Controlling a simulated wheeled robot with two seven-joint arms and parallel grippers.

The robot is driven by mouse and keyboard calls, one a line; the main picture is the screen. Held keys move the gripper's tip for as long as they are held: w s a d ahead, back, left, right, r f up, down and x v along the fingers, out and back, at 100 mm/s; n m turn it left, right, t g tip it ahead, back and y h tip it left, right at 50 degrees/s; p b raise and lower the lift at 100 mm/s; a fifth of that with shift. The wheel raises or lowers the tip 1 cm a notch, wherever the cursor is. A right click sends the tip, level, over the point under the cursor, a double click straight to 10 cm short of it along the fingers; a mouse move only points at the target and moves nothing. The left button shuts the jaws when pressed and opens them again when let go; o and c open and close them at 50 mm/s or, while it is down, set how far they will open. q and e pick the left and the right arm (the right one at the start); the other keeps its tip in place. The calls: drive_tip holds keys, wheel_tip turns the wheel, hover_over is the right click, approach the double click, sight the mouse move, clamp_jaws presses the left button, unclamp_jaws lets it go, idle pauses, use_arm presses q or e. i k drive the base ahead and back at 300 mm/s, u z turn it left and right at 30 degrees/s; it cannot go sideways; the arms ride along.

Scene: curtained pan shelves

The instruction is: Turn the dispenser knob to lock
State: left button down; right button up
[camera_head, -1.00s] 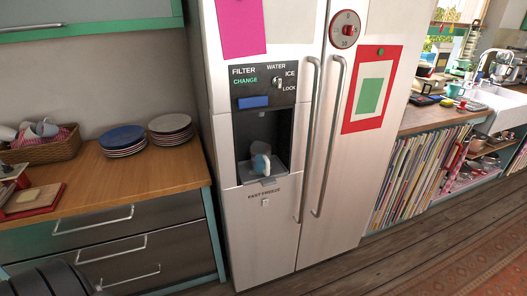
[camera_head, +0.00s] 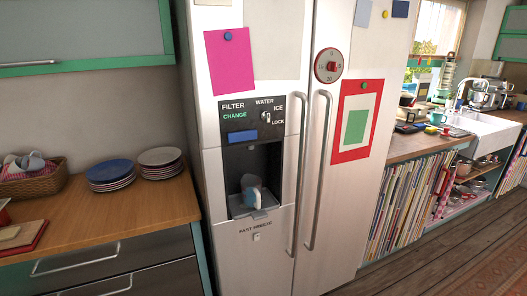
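The dispenser knob (camera_head: 266,117) is a small light-coloured knob on the dark dispenser panel (camera_head: 235,130) of the white fridge (camera_head: 262,267). The labels WATER, ICE and LOCK stand around it, with LOCK at its lower right. The knob looks roughly upright; its exact setting is too small to tell. Below the panel, a mug (camera_head: 251,195) stands in the dispenser recess. Neither of my grippers shows in the head view.
Two long vertical handles (camera_head: 319,170) stick out from the fridge doors right of the dispenser. A wooden counter (camera_head: 120,217) with stacked plates (camera_head: 110,173) stands at left. Shelves of upright panels (camera_head: 407,205) stand at right.

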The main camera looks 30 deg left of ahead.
sight(265, 116)
drive_tip(key=z, duration=0.9)
drive_tip(key=i, duration=2.75)
drive_tip(key=u, duration=2.6)
